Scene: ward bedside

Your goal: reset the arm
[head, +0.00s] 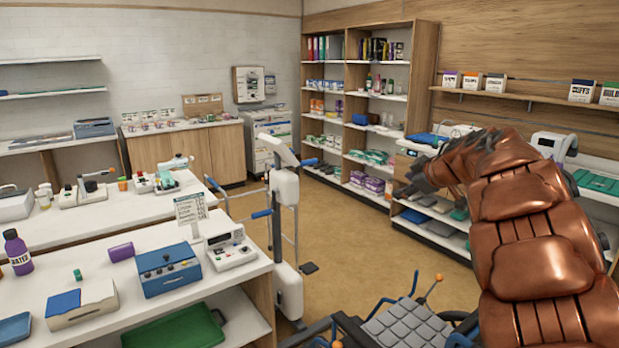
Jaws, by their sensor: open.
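My copper-coloured arm rises from the lower right of the head view and bends left at its top. My gripper (410,182) is at its far left end, with dark fingers in front of the shelving by the back right wall. The fingers are small and partly merged with the dark wrist. They are open, and I see nothing held between them. The arm hides part of the right-hand counter and shelves.
A white counter (240,272) at left holds a purple bottle (18,252), a blue box (165,270) and a white device (229,250). A grey-cushioned chair (405,328) is low in front. Brown floor (365,250) is clear beyond.

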